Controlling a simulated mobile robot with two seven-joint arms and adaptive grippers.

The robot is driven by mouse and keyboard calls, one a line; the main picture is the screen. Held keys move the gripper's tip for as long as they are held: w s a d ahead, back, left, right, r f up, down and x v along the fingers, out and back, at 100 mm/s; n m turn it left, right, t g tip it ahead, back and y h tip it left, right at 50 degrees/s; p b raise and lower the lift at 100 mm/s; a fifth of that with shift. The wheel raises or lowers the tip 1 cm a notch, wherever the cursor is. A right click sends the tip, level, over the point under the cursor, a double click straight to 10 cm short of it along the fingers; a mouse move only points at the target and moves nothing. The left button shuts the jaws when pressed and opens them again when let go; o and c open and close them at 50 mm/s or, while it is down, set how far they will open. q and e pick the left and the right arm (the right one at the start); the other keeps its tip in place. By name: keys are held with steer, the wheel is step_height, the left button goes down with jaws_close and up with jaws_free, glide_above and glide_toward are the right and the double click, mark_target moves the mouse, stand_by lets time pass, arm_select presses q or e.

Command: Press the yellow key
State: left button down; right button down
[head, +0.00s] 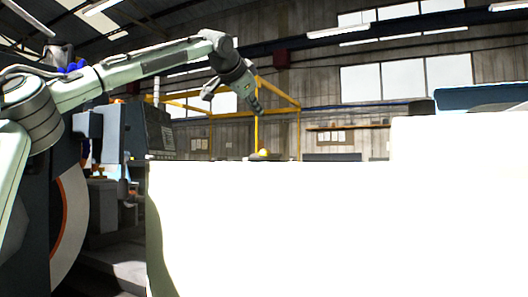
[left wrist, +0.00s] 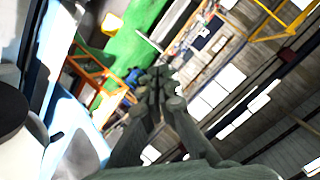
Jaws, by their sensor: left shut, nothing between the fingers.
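A small bright yellow spot, which looks like the yellow key (head: 263,152), sits on a low grey base at the top edge of the white machine body in the head view. My left gripper (head: 259,111) points down, a little above the yellow key and apart from it. Its fingers are shut and empty. In the left wrist view the closed fingers (left wrist: 160,80) reach toward the middle of the picture, and I cannot make out the yellow key there. My right gripper is not in view.
The large white machine body (head: 300,225) fills the lower right. A grey control panel (head: 160,130) stands at its left end. A yellow frame (head: 281,93) rises behind my left gripper. The air around the gripper looks free.

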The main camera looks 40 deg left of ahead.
arm_select(q)
steer(key=w+a+f, duration=0.1)
steer(key=w+f, duration=0.2)
steer(key=f, duration=0.4)
steer(key=shift+f, duration=0.35)
stand_by(1.1)
steer(key=shift+w+f, duration=0.2)
steer(key=shift+f, duration=0.2)
stand_by(0.4)
steer(key=shift+f, duration=0.2)
steer(key=shift+w+a+f, duration=0.1)
steer(key=shift+w+f, duration=0.05)
steer(key=shift+f, duration=0.1)
stand_by(0.3)
step_height(320, 180, up, 6)
steer(key=s, duration=0.2)
steer(key=shift+s+d+r, duration=0.15)
steer(key=shift+s+d, duration=0.05)
steer(key=shift+d, duration=0.15)
stand_by(1.0)
